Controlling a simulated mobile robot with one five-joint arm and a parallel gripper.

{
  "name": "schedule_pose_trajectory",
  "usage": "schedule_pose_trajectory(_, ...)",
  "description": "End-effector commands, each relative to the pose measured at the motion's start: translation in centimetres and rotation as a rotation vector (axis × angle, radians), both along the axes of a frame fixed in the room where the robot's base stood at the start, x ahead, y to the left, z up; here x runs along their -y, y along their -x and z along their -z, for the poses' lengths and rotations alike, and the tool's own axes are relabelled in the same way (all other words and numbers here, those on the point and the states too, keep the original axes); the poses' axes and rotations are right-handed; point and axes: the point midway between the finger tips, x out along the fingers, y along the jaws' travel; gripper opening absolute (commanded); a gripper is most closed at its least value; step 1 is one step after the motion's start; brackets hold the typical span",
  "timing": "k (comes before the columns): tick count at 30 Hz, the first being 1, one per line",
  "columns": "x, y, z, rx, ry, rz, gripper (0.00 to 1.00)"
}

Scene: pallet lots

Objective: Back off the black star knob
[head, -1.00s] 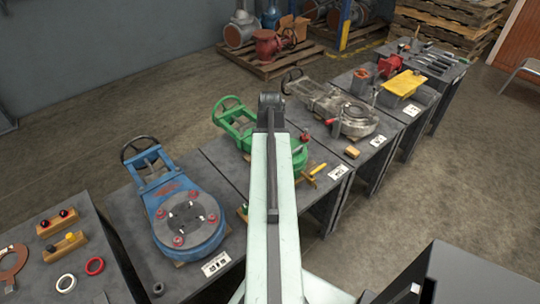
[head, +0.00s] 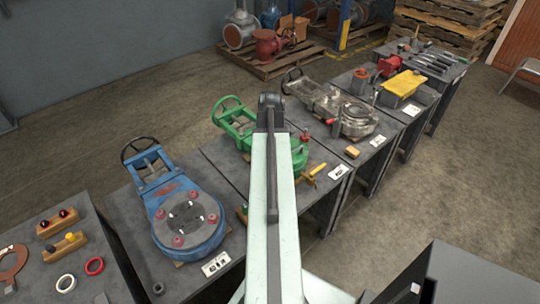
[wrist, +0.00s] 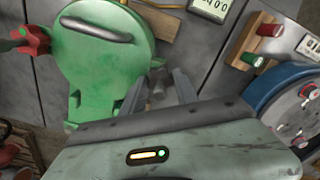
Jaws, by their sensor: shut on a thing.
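In the wrist view my gripper (wrist: 160,93) points down beside the green valve (wrist: 105,62), its two grey fingers shut on a small dark knob (wrist: 157,82). I take this for the black star knob; its lobes cannot be made out. The green valve also shows in the head view (head: 238,126), partly behind my arm. My gripper and the held knob are hidden there by my arm. A red star knob (wrist: 34,40) sits at the left of the green valve.
A wooden block (wrist: 255,42) with red and green knobs lies right of my gripper in the wrist view. The blue valve (head: 188,222) stands on the bench to the left in the head view, a grey metal valve (head: 330,100) behind to the right. Number cards lie along the bench fronts.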

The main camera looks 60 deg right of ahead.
Motion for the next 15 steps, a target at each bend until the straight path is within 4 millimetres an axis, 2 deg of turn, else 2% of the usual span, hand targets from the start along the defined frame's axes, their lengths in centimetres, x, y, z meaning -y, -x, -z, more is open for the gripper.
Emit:
schedule_pose_trajectory(6,0.01,-0.04,0.0,0.001,0.001,-0.131,0.0)
schedule_pose_trajectory(15,0.02,-0.03,0.0,0.001,0.001,-0.222,0.0)
